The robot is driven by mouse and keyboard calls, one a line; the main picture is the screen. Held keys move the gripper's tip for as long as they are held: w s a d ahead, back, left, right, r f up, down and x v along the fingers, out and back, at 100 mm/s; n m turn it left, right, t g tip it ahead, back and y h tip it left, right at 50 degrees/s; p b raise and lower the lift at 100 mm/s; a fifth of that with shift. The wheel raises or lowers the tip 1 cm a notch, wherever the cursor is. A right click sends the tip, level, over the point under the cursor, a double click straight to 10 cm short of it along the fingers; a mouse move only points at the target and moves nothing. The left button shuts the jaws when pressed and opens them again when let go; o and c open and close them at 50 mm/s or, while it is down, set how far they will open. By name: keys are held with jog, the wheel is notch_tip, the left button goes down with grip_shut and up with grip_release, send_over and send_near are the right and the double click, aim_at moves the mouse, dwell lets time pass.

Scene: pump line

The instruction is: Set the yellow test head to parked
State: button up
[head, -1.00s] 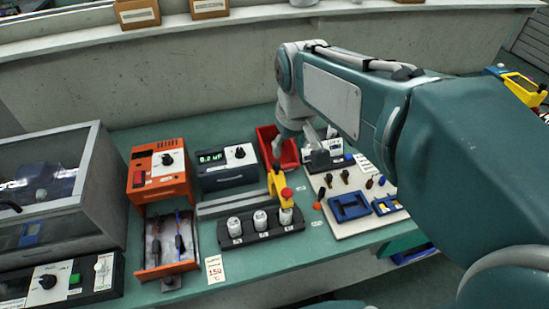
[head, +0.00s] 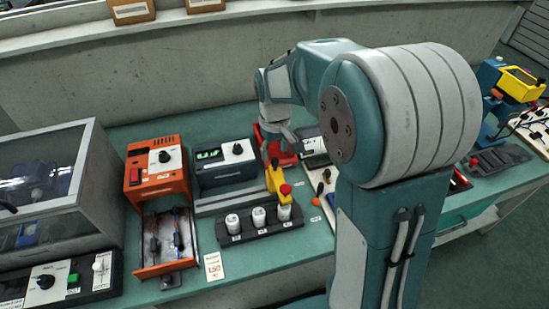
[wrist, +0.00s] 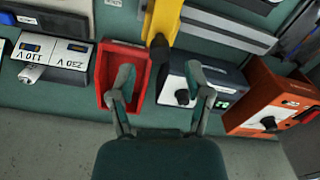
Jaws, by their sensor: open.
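The yellow test head (head: 274,179) sits at the right end of a grey rail (head: 225,200), with a red knob (head: 285,189) on its near end. It also shows at the top of the wrist view (wrist: 162,22), with a dark tip toward my gripper. My gripper (wrist: 160,72) is open and empty, its two fingers spread on either side of the line to that tip. In the head view my gripper (head: 276,146) is just behind the test head, over the red tray. Contact with the head cannot be told.
A red tray (wrist: 122,62) and a black meter box with a knob (wrist: 205,88) lie under my fingers. A block of white capped vials (head: 260,224) stands in front of the rail.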

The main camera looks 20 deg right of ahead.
aim_at(274, 159)
jog(key=shift+f, duration=1.65)
grip_shut()
jog(key=a, duration=2.1)
jog(key=shift+s+a, duration=0.1)
jog(key=shift+c, duration=1.5)
grip_release()
jog(key=o, duration=0.3)
jog(key=shift+a, duration=0.35)
